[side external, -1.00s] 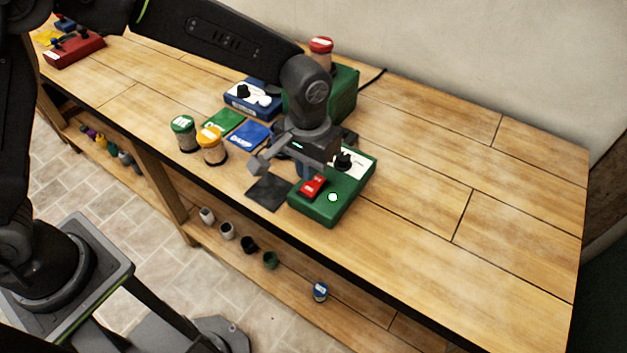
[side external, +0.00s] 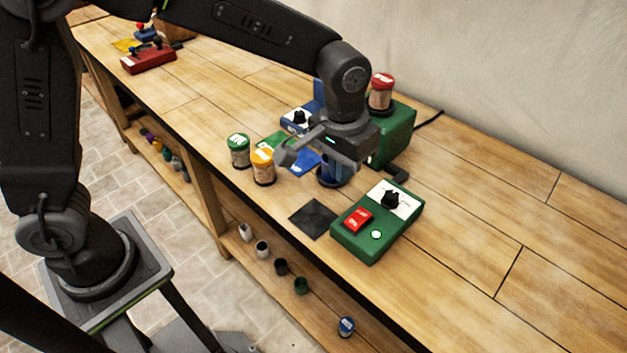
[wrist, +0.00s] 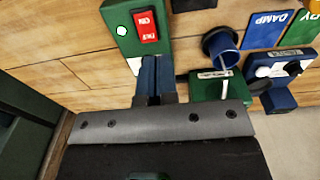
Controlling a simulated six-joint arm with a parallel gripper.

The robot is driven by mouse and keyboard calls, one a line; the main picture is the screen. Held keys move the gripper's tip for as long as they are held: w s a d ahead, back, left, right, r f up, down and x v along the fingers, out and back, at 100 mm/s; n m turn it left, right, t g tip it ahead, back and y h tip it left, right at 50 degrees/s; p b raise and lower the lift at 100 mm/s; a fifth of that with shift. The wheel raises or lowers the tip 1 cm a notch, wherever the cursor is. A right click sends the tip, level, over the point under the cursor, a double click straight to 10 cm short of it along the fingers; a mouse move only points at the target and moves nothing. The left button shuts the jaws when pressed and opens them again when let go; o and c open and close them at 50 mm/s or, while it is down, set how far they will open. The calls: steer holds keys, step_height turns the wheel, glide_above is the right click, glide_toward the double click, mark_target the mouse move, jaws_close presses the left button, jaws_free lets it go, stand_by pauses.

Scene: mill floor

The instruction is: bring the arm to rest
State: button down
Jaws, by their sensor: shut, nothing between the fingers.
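My gripper (side external: 338,178) hangs over the bench behind the green switch box, apart from it; part of its fingers is hard to make out in the side view. In the wrist view its blue-grey fingers (wrist: 156,88) are together with nothing held. The green switch box (side external: 377,222) has a red rocker switch (side external: 358,219), a black knob (side external: 391,199) on a white plate and a pale round button. In the wrist view the box (wrist: 122,18) and its red switch (wrist: 146,26) show near the top, beyond the fingertips.
A black mat (side external: 312,218) lies left of the switch box. A large green machine (side external: 396,134) and blue unit (side external: 298,119) stand behind. The bench's right side (side external: 500,220) is clear.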

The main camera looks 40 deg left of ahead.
steer(key=s+a+r+t, duration=0.2)
steer(key=s+a+r, duration=0.5)
steer(key=a+r, duration=0.25)
steer(key=s+a+t, duration=0.3)
steer(key=s+a, duration=0.3)
steer(key=s, duration=0.4)
steer(key=shift+s+a+f, duration=0.15)
steer(key=shift+s+a, duration=0.15)
steer(key=shift+a, duration=0.1)
